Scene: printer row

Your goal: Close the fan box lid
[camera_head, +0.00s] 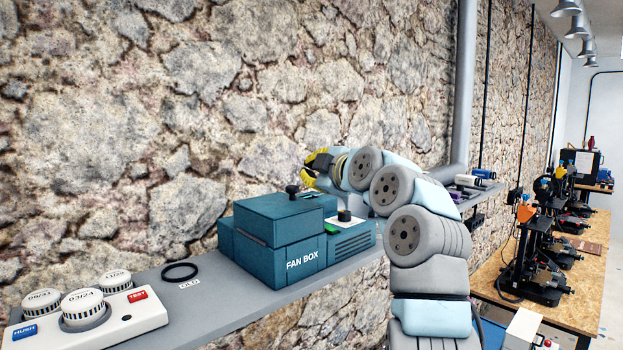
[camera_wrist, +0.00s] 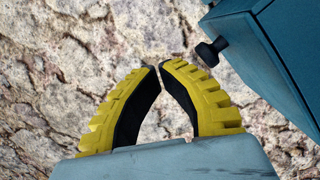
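The teal fan box (camera_head: 303,258) stands on the grey shelf in the head view. Its raised top block, which looks like the lid (camera_head: 275,210), appears level with a thin dark seam below it; whether it is fully shut I cannot tell. A black knob (camera_head: 292,191) sticks up at its back edge. My gripper (camera_head: 309,171) is behind and above the box, near the wall, apart from the knob. In the wrist view, the fingertips (camera_wrist: 163,67) meet with nothing between them. The knob (camera_wrist: 211,52) and a teal box face (camera_wrist: 275,40) are to their right.
A low vented section (camera_head: 352,243) with a black knob on a white plate (camera_head: 344,217) adjoins the box. A black ring (camera_head: 180,272) and a white panel with round dials (camera_head: 100,318) are on the shelf at left. The stone wall is close behind.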

